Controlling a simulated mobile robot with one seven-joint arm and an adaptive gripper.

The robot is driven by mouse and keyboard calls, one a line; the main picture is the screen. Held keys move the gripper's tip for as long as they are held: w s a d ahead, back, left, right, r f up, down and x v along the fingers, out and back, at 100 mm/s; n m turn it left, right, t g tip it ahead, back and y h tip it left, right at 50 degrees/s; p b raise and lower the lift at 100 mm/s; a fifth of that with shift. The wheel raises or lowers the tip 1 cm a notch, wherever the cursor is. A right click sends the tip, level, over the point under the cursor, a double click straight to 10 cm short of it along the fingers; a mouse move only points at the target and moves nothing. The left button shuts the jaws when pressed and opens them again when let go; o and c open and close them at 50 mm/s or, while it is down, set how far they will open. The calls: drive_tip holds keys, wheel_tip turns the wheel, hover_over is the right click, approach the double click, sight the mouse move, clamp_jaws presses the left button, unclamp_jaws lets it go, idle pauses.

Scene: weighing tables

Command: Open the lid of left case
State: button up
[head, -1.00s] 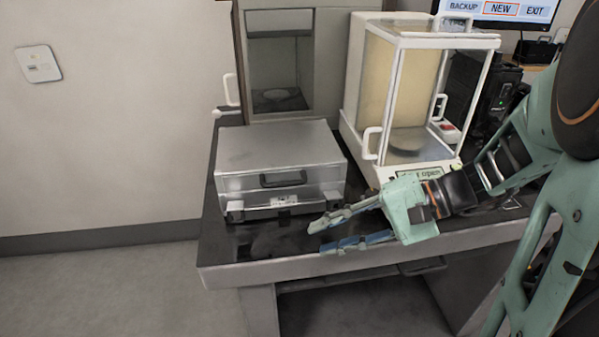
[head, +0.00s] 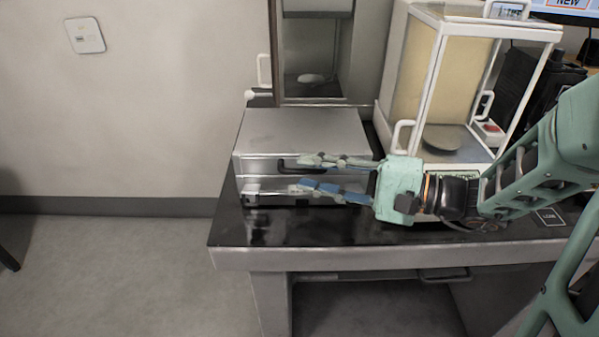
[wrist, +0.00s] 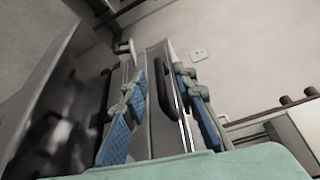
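The left case (head: 292,128) is a silver metal box on the black table, with its lid down. Its dark front handle (head: 290,165) is partly hidden behind my gripper; it shows more fully in the wrist view (wrist: 165,92). My gripper (head: 298,174) is open in front of the case, fingers pointing left across its front face, one finger above the other. In the wrist view, the two fingers (wrist: 160,85) stand apart with the handle between them. I cannot tell whether either finger touches the case. The right part of the case front is hidden behind my gripper.
A glass-walled balance (head: 412,80) stands right of the case. A grey cabinet with an open-looking front (head: 318,60) stands behind it. The black tabletop (head: 270,232) in front of the case is bare. A wall plate (head: 85,35) is at upper left.

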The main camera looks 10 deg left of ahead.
drive_tip(key=shift+w+a+f, duration=0.1)
drive_tip(key=shift+w+a, duration=0.05)
drive_tip(key=shift+a, duration=0.6)
drive_tip(key=shift+w+a+f, duration=0.1)
drive_tip(key=shift+a, duration=0.65)
drive_tip(key=shift+c, duration=0.3)
clamp_jaws()
